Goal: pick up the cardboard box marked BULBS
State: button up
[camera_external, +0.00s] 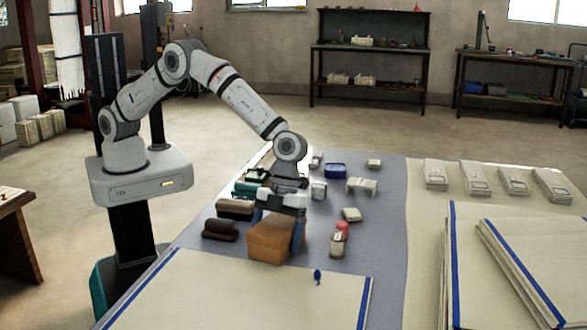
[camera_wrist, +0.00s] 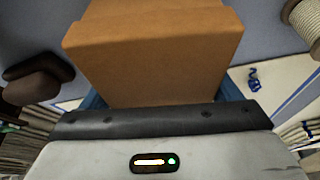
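A brown cardboard box (camera_external: 272,241) is near the beige cloth on the grey table. It fills the upper middle of the wrist view (camera_wrist: 155,50). No BULBS marking is readable on the faces I see. My gripper (camera_external: 279,222) is over the box from above, with a blue finger along each of two opposite sides. In the wrist view the fingers lie against the box with no clear gap, so the gripper looks shut on it. The box's underside is hidden, and I cannot tell whether it is clear of the table.
Dark brown rolls (camera_external: 220,230) lie left of the box. A small jar with a red top (camera_external: 338,240) stands to its right. The beige cloth (camera_external: 235,295) with blue edges lies in front, with a small blue item (camera_external: 317,276) on it. Several small items lie behind.

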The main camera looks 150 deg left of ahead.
jog(key=c, duration=0.8)
